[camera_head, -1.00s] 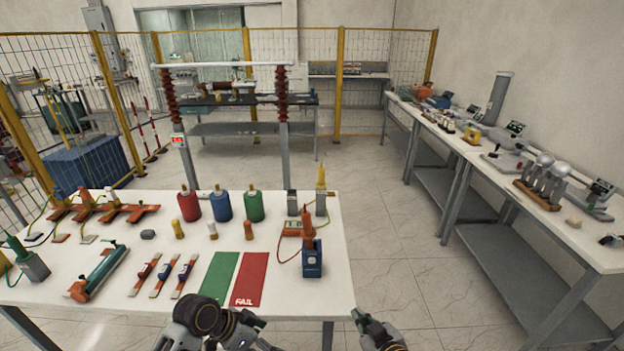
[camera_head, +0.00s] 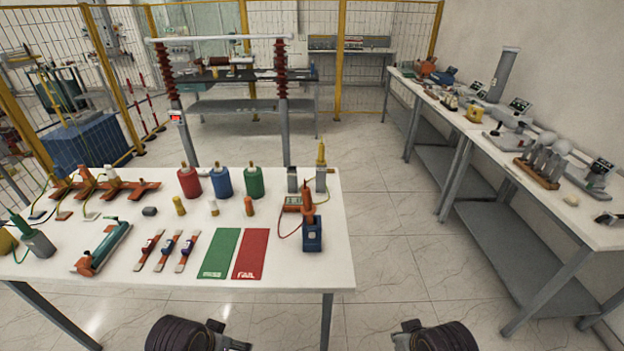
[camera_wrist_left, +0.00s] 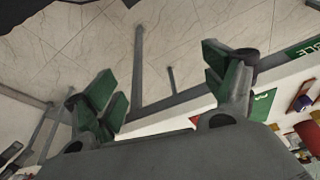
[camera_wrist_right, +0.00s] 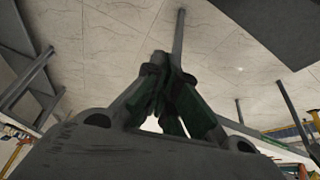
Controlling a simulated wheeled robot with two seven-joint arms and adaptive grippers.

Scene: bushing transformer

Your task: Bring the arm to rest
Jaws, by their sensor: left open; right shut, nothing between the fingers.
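In the left wrist view my left gripper (camera_wrist_left: 165,95) has its green-padded fingers wide apart with nothing between them. In the right wrist view my right gripper (camera_wrist_right: 170,95) has its green-padded fingers together, with nothing held. In the head view only dark parts of both my arms show at the bottom edge, in front of the near table (camera_head: 190,278). Both grippers' fingers are out of that view.
The near table bears a green mat (camera_head: 221,253), a red mat (camera_head: 250,254), a blue device (camera_head: 312,234) and red, blue and green cylinders (camera_head: 222,182). A long bench (camera_head: 545,215) with instruments runs along the right wall. The floor (camera_head: 390,240) between them is clear.

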